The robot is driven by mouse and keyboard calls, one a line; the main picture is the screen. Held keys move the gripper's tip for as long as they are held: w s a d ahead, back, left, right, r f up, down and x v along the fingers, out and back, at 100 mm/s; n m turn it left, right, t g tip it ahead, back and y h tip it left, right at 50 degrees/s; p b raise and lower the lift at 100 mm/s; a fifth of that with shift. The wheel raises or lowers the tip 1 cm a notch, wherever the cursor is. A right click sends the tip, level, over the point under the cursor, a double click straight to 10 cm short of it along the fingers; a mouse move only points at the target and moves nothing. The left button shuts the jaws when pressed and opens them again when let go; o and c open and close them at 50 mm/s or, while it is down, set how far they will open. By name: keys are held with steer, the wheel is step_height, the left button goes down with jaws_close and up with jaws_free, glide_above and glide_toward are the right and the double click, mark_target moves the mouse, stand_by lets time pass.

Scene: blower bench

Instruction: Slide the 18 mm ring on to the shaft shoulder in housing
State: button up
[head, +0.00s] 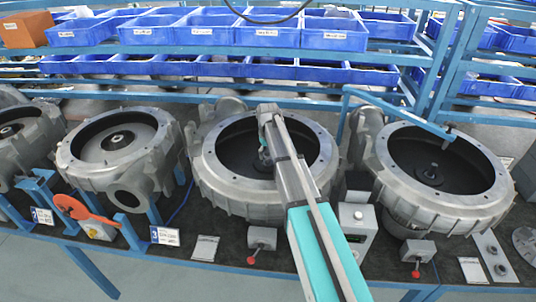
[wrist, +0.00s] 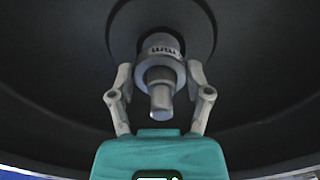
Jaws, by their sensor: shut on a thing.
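My gripper (wrist: 160,72) is shut on a grey metal ring (wrist: 162,52) with dark lettering on its side. The shaft (wrist: 160,100) shows its narrower end below the ring in the wrist view. The ring appears to be around the shaft; I cannot tell whether it touches the shoulder, which is hidden behind it. In the head view my gripper (head: 264,152) reaches into the dark bowl of the middle grey housing (head: 213,168). My arm covers part of that housing, and the ring is too small to make out there.
A housing (head: 75,160) stands to the left and another (head: 400,190) to the right, under a blue bracket arm (head: 400,112). A grey box (head: 355,222) stands just right of my arm. An orange-red tool (head: 75,208) lies front left. Blue bins (head: 200,35) line the back.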

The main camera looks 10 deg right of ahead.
steer(key=shift+f+b, duration=0.85)
steer(key=shift+f, duration=0.05)
stand_by(3.4)
steer(key=shift+r+p, duration=0.35)
stand_by(3.4)
